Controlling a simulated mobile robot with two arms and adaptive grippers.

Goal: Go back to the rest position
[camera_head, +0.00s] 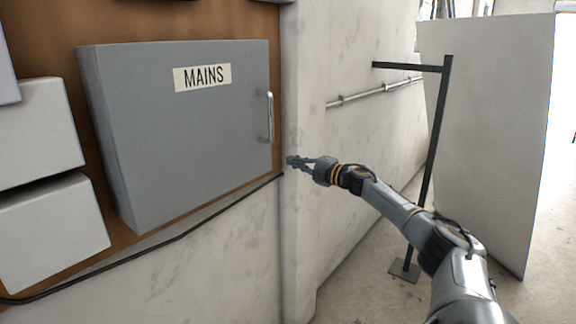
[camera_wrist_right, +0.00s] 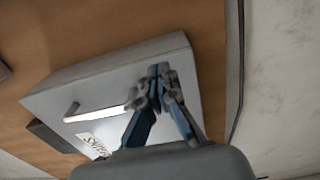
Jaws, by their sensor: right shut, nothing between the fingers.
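My right gripper (camera_head: 292,162) is shut and empty. In the head view it hangs in front of the wall, just right of and below the handle (camera_head: 269,117) of the grey MAINS box (camera_head: 180,140). The box door looks closed. In the right wrist view the fingers (camera_wrist_right: 157,72) meet at the tips in front of the box (camera_wrist_right: 120,72), with the handle (camera_wrist_right: 71,109) to their left. I cannot tell the distance to the box. My left gripper is not in view.
The box sits on a brown board (camera_head: 150,20) on the wall. Pale boxes (camera_head: 40,130) are at the left. A black cable (camera_head: 190,233) runs below. A dark stand (camera_head: 434,150) and a white panel (camera_head: 490,130) stand at the right, behind my right arm.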

